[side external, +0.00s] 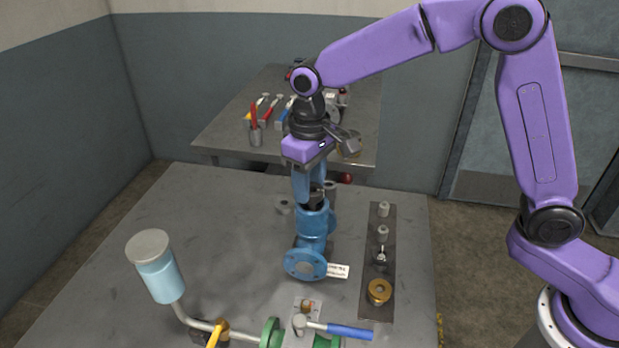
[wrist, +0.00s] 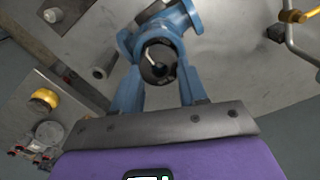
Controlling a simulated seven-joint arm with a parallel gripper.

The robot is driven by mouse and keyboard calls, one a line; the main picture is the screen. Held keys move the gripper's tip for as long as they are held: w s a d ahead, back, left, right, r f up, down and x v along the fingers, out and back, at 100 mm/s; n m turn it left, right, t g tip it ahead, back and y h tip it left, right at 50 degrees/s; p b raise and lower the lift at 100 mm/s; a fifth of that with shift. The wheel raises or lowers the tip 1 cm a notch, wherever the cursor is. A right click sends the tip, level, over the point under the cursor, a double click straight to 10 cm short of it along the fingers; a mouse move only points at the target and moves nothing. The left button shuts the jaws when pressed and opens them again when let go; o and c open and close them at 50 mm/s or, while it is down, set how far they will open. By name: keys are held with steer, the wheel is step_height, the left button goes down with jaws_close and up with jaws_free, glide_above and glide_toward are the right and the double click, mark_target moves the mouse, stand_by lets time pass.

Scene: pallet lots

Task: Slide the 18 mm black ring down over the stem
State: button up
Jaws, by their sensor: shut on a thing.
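The blue valve body (side external: 313,222) stands on the table with a round flange facing the front. It also shows in the wrist view (wrist: 160,24). My gripper (side external: 315,195) points down just above the valve's top. In the wrist view its two blue fingers (wrist: 158,80) are shut on the black ring (wrist: 158,74), one on each side. The metal stem (wrist: 157,63) shows through the ring's opening. I cannot tell how far down the stem the ring sits. In the side view the fingers largely hide the ring and stem.
A dark strip (side external: 376,267) with small grey parts and a brass piece (side external: 379,292) lies to the right. A capped blue container (side external: 157,268) on a pipe and a blue-handled valve (side external: 347,331) stand in front. A second table (side external: 225,138) with tools is behind. The left tabletop is clear.

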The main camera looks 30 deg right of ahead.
steer(key=shift+f, duration=0.7)
steer(key=o, duration=1.5)
steer(key=shift+r, duration=0.1)
steer(key=shift+r, duration=3.45)
steer(key=s+d+f+n, duration=0.1)
steer(key=s+d+n, duration=0.1)
steer(key=s+d, duration=0.4)
steer(key=s+d+f+n, duration=0.2)
steer(key=s+d, duration=0.4)
steer(key=s, duration=0.7)
steer(key=s+d+f+n, duration=0.2)
steer(key=s+d+n, duration=0.2)
steer(key=s, duration=0.5)
steer(key=shift+s+d, duration=0.4)
steer(key=shift+d, duration=0.7)
